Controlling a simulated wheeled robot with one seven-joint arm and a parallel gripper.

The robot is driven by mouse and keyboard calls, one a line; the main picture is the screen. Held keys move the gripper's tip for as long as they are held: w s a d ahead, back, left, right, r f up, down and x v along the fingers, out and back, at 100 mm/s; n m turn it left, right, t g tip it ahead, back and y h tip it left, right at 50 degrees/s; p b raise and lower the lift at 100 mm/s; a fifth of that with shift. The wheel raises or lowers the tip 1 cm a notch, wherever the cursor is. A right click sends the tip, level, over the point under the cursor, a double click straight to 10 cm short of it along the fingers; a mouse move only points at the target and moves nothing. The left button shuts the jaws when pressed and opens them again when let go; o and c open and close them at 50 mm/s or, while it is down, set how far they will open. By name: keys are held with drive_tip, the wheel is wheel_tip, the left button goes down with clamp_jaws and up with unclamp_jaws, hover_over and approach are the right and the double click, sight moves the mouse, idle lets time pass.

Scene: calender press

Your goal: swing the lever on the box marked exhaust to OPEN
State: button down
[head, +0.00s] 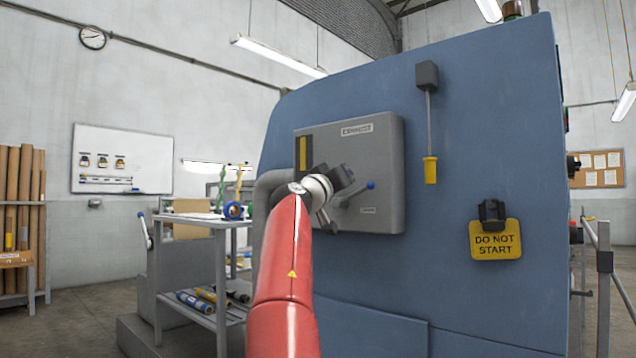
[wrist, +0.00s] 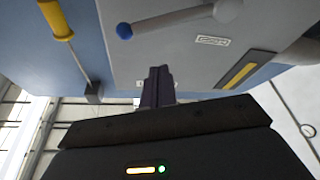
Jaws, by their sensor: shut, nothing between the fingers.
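The grey box (head: 385,150) is fixed to the blue machine side, with a label (head: 356,129) at its top that appears to read EXHAUST. Its grey lever (head: 355,194) ends in a blue knob (head: 370,185), pointing right and slightly up. In the wrist view, the lever (wrist: 175,18) and knob (wrist: 124,30) lie near the top edge. My gripper (head: 345,182) is in front of the box, partly covering the lever's pivot side. In the wrist view, its fingers (wrist: 158,72) are together and empty, with a picture gap between their tips and the lever. Contact is not visible.
A yellow-handled pull (head: 430,168) hangs right of the box. A DO NOT START tag (head: 495,240) is lower right. A yellow strip (head: 303,153) marks the box's left side. A grey pipe (head: 265,190) and a cart (head: 200,222) stand to the left.

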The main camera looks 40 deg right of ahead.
drive_tip(key=b+v, duration=0.4)
drive_tip(key=v, duration=0.6)
drive_tip(key=shift+a+r, duration=0.15)
drive_tip(key=shift+r, duration=0.05)
idle(0.3)
